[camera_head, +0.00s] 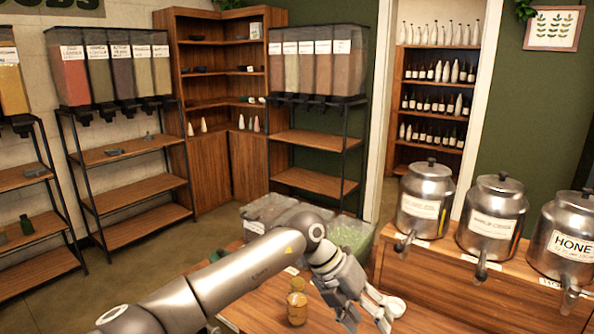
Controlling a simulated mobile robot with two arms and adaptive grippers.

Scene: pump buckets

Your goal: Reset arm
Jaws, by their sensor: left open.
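My left arm reaches in from the bottom left over the wooden table. My left gripper (367,316) is at its end, pointing down, with its fingers apart and nothing seen between them. A small amber jar (297,304) stands upright on the table, left of the gripper and apart from it. My right gripper is not in view.
Clear bins, one with green contents (349,235), stand behind my arm at the table's far side. The wooden stand (440,278) rises right of the gripper. Shelves with bulk dispensers (318,62) line the back. Bare table shows around the jar.

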